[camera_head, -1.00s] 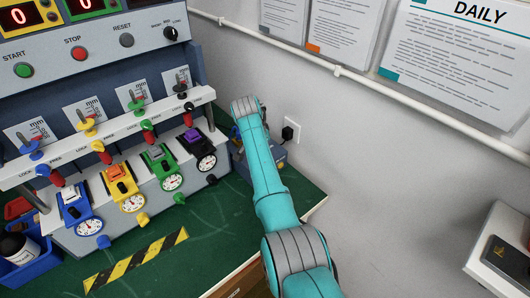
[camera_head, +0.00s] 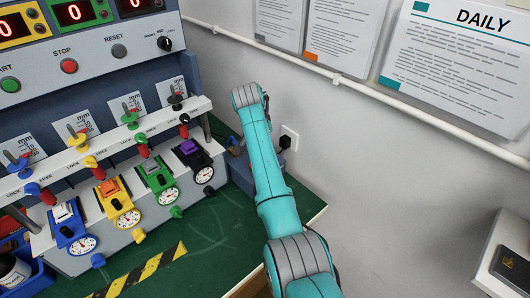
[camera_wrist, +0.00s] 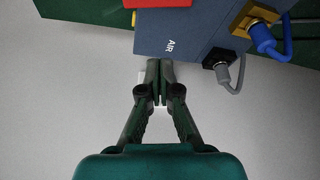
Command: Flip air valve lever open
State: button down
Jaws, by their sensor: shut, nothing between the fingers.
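A blue-grey box marked AIR (camera_wrist: 185,40) fills the upper middle of the wrist view. A red part (camera_wrist: 160,3) lies along its top edge, cut off by the frame; I cannot tell whether it is the valve lever. A yellow piece (camera_wrist: 256,18) is on its right side, by a blue connector (camera_wrist: 264,42) and a grey connector (camera_wrist: 222,72). My gripper (camera_wrist: 160,72) is shut and empty, its tips just below the box near the AIR label; contact cannot be told. In the head view my arm hides most of the box (camera_head: 240,165) and the gripper.
A white wall outlet (camera_head: 290,138) with a black plug is beside my arm. The test rig (camera_head: 100,60) with coloured gauges stands left on the green bench (camera_head: 215,240). A pipe (camera_head: 335,78) crosses the wall. A white surface (camera_head: 500,245) stands at lower right.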

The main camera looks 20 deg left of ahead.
jog(key=v, duration=0.3)
jog(key=shift+s+r, duration=0.15)
jog(key=shift+r, duration=0.2)
jog(key=shift+s+a, duration=0.1)
